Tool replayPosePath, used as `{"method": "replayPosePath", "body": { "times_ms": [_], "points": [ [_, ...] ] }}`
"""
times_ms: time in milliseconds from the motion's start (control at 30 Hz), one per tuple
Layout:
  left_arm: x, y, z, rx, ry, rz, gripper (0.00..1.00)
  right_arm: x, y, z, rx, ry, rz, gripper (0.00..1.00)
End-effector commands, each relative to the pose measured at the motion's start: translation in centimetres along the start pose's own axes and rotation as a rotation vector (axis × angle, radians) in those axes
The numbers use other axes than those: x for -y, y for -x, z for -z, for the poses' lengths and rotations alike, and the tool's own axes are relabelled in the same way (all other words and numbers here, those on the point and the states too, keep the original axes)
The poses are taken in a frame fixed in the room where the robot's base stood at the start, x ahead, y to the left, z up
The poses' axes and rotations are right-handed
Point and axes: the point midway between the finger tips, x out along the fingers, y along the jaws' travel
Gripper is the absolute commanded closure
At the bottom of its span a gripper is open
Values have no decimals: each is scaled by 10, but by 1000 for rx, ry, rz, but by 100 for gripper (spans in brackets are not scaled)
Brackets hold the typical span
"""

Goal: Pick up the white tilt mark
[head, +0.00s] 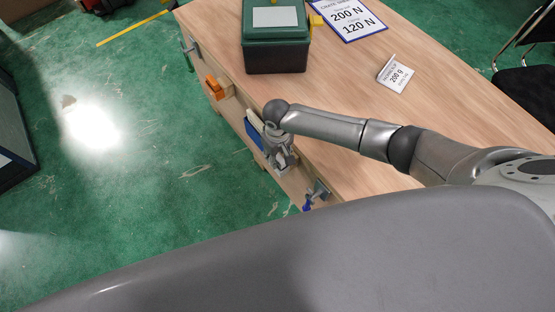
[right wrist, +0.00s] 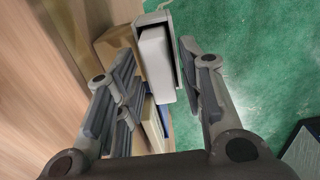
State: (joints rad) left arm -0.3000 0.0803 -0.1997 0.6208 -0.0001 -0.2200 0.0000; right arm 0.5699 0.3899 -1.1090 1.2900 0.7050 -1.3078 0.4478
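My right gripper (head: 280,158) hangs beside the front edge of the wooden workbench, by its lower shelf. In the right wrist view my right gripper (right wrist: 158,62) is open, with its fingers well apart. A white block (right wrist: 156,64) in a grey frame shows between and beyond the fingers; it looks like the white tilt mark, but I cannot be sure. No finger clearly touches it. A pale slab (right wrist: 150,125) and a blue piece (right wrist: 165,118) lie near it. In the head view a pale piece (head: 254,121) shows just left of the gripper. My left gripper is not in view.
The workbench (head: 350,110) carries a green case (head: 275,45), a blue-edged sign (head: 348,16) and a small 200 g card (head: 395,75). An orange item (head: 214,87) is on the shelf side. A brown box (right wrist: 116,42) is near the fingers. Green floor at left is mostly clear.

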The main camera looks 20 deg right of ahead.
Motion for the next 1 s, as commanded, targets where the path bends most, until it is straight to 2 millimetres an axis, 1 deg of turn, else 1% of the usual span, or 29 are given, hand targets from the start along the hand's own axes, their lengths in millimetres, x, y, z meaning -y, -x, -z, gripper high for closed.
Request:
{"method": "replayPosePath", "body": {
  "times_ms": [33, 233, 467, 567, 667, 900, 1000],
  "points": [
    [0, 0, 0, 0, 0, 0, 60, 0, 0, 0, 0, 0, 0, 75],
    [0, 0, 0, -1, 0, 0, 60, 0, 0, 0, 0, 0, 0, 100],
    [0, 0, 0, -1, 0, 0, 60, 0, 1, 0, 0, 0, 0, 100],
    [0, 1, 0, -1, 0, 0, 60, 0, 6, 0, -1, 0, 0, 100],
    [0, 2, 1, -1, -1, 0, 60, 0, 19, 0, -2, 1, 0, 100],
    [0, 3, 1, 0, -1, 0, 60, -1, 66, 1, -4, 1, 0, 100],
    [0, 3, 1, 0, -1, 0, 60, 0, 82, 1, -3, 1, 0, 100]
  ]
}}
